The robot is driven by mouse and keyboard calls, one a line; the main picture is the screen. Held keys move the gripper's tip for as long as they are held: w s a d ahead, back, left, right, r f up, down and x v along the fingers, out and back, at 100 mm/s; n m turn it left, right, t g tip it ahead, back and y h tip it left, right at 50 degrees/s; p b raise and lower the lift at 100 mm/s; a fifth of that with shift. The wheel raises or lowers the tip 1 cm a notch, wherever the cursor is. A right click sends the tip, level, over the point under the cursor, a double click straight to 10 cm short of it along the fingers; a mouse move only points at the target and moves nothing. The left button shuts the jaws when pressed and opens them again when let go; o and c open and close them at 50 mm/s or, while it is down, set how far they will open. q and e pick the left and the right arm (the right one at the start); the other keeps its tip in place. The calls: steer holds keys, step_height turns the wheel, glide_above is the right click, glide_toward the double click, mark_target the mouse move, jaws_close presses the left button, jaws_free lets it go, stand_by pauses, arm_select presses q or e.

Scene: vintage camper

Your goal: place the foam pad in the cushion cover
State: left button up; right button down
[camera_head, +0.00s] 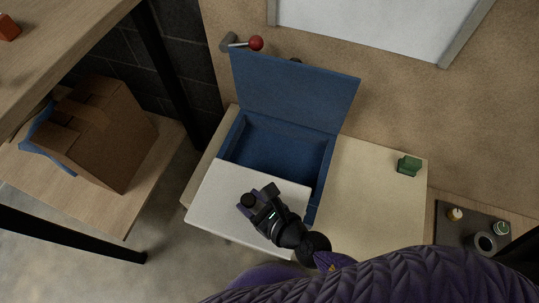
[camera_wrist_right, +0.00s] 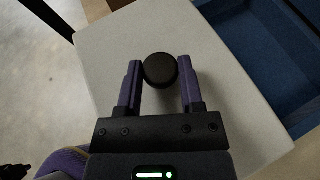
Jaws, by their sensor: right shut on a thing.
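The foam pad (camera_head: 222,200) is a pale, flat slab with a round black knob (camera_wrist_right: 160,70) on top. My right gripper (camera_head: 258,198) is shut on that knob; in the right wrist view its purple fingers (camera_wrist_right: 157,82) stand on either side of it. The cushion cover (camera_head: 277,150) is a blue open box with its flap (camera_head: 295,92) raised at the back. The pad overlaps the cover's front left part in the head view and hides it. Whether the pad touches the cover I cannot tell. My left gripper is not in view.
The cover stands on a cream bench top (camera_head: 375,200), with a small green object (camera_head: 408,166) at its right. A red-knobbed lever (camera_head: 256,43) is on the wall behind the flap. A cardboard box (camera_head: 105,135) sits on a wooden shelf at left.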

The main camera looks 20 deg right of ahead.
steer(key=w+d+b, duration=0.6)
steer(key=w+d, duration=0.5)
steer(key=w, duration=0.5)
steer(key=f+b, duration=0.3)
steer(key=f, duration=0.1)
steer(key=f+b, duration=0.3)
steer(key=f, duration=0.1)
steer(key=f+b, duration=0.3)
steer(key=f, duration=0.1)
steer(key=shift+s+a+f+b, duration=0.15)
steer(key=shift+s+a+b, duration=0.15)
steer(key=shift+s+b, duration=0.1)
steer(key=shift+w+d, duration=0.1)
steer(key=shift+w, duration=0.1)
steer(key=shift+r, duration=0.4)
steer(key=shift+c, duration=1.2)
jaws_free()
steer(key=shift+f, duration=0.1)
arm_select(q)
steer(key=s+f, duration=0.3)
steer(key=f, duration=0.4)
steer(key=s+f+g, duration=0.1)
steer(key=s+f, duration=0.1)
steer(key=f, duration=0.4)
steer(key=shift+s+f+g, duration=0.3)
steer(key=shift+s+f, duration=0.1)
